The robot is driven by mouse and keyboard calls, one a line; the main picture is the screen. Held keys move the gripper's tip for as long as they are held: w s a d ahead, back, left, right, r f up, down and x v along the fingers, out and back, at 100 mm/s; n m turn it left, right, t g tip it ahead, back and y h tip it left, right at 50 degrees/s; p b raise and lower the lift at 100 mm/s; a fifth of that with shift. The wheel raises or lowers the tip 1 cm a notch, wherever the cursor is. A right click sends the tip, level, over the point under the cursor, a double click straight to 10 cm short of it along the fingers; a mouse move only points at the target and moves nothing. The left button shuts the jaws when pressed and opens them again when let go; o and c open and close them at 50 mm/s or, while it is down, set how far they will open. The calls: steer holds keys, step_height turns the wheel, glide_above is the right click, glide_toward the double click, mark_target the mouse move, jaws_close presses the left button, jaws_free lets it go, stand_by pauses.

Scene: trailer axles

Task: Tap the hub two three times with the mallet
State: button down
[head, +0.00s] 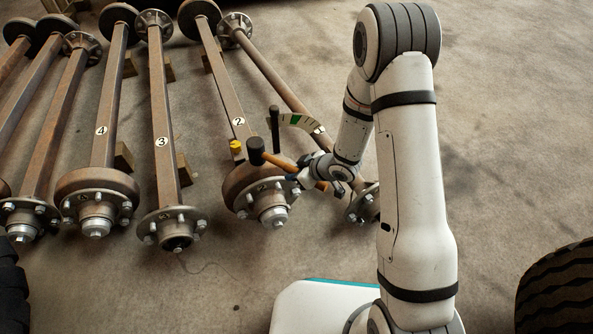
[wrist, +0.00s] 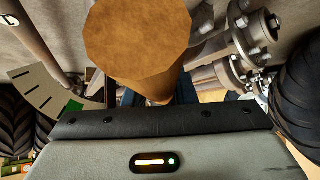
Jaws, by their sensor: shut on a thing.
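The axle labelled 2 (head: 222,95) ends nearest me in hub two (head: 272,208), a round rusty drum with a studded flange and a silver centre cap. The mallet has a dark head (head: 256,151) and a wooden handle (head: 281,162). My gripper (head: 302,178) is shut on the handle, right of the hub. The mallet head is above the drum's upper edge in the picture; I cannot tell whether they touch. In the wrist view, a large brown wooden end (wrist: 150,45), apparently the handle, fills the upper middle and hides most of the jaws.
A dial plate with a green band (head: 297,121) and a dark upright post (head: 275,128) stand close behind the mallet. A yellow piece (head: 236,147) sits on axle 2. Axle 3 (head: 162,110) lies left, another hub (head: 363,203) right. A tyre (head: 560,290) is at lower right.

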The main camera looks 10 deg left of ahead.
step_height(320, 180, up, 3)
steer(key=p, duration=0.4)
steer(key=shift+s+d+f, duration=0.1)
steer(key=shift+f, duration=0.25)
stand_by(0.4)
step_height(320, 180, down, 6)
steer(key=b, duration=0.5)
step_height(320, 180, up, 6)
steer(key=p, duration=0.6)
steer(key=shift+r, duration=0.2)
steer(key=shift+f, duration=0.1)
